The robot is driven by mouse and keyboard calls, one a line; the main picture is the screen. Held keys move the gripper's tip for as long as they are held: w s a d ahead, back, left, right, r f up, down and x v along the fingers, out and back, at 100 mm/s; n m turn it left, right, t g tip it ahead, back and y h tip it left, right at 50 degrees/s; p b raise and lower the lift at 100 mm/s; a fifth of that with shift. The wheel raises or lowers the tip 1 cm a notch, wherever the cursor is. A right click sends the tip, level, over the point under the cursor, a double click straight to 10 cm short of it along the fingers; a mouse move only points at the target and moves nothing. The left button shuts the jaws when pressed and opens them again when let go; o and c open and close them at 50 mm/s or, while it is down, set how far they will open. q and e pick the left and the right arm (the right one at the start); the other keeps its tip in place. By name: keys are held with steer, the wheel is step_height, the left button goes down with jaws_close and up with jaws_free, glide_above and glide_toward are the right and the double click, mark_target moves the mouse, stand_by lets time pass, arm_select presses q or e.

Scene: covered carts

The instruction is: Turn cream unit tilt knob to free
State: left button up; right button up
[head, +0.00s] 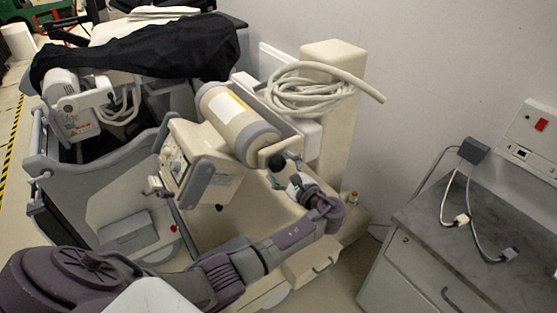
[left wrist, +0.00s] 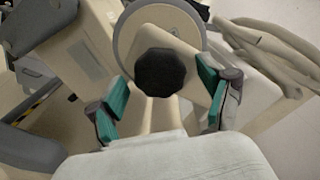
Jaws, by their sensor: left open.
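The cream unit (head: 185,155) stands in the middle of the head view, with a cream cylinder (head: 232,115) with grey bands on it. A black tilt knob (head: 277,163) sticks out near the cylinder's lower right end. In the left wrist view the knob (left wrist: 161,72) is dark, round and lobed, in front of a cream bracket and a round cylinder end. My left gripper (head: 289,175) is open at the knob. In the left wrist view its green-padded fingers (left wrist: 162,86) stand apart on either side of the knob, with gaps visible. My right gripper is not in view.
A cream column (head: 333,120) with a coiled pale hose (head: 305,92) rises behind the knob. A grey-topped cabinet (head: 480,225) with cables stands at right. A black cover (head: 150,50) drapes over equipment at the back left.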

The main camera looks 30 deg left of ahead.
arm_select(q)
steer(key=shift+x, duration=0.8)
